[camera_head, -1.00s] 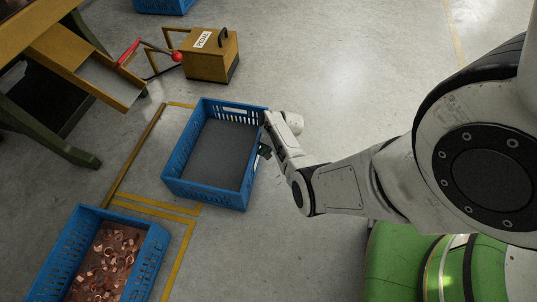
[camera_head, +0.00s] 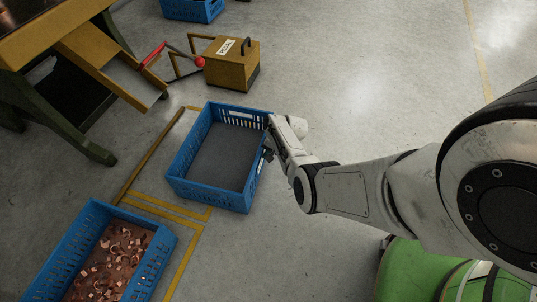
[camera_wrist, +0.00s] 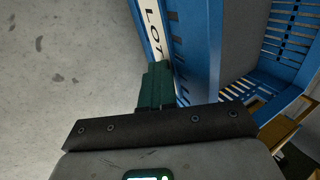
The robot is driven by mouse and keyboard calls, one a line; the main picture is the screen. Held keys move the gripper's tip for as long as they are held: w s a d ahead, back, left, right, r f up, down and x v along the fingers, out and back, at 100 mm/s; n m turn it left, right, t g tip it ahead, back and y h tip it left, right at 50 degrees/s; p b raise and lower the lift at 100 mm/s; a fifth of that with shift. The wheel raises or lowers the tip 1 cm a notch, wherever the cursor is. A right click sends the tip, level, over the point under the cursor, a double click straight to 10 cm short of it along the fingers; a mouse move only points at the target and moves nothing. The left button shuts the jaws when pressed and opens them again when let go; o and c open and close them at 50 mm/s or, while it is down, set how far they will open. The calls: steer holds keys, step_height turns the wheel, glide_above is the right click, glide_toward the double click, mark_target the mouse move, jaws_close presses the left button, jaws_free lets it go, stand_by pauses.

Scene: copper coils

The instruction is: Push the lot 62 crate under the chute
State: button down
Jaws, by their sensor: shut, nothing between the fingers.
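A blue crate (camera_head: 240,201) with a grey inside, empty as far as I can see, stands on the floor in the middle of the head view. In the wrist view the crate (camera_wrist: 200,40) fills the top right, and a white label (camera_wrist: 154,28) reading "LOT" runs along its wall; the number is hidden. My gripper (camera_wrist: 155,85) is shut and empty, its dark green fingers at the crate's labelled side wall, seemingly touching it. In the head view my gripper (camera_head: 267,154) is partly hidden by my wrist. The yellow chute (camera_head: 110,68) slopes from a bench at the upper left.
A second blue crate (camera_head: 157,262) holding copper pieces stands at the lower left.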

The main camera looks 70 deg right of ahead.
steer(key=shift+w+a, duration=0.7)
steer(key=shift+w, duration=0.6)
steer(key=shift+w+a, duration=0.7)
steer(key=shift+w, duration=0.55)
steer(key=shift+w+a, duration=0.7)
steer(key=shift+w, duration=0.6)
steer(key=shift+s+d+r+p, duration=0.15)
steer(key=shift+s+p, duration=0.7)
steer(key=shift+s, duration=1.2)
step_height(320, 180, up, 13)
steer(key=p, duration=1.2)
steer(key=shift+p, duration=0.4)
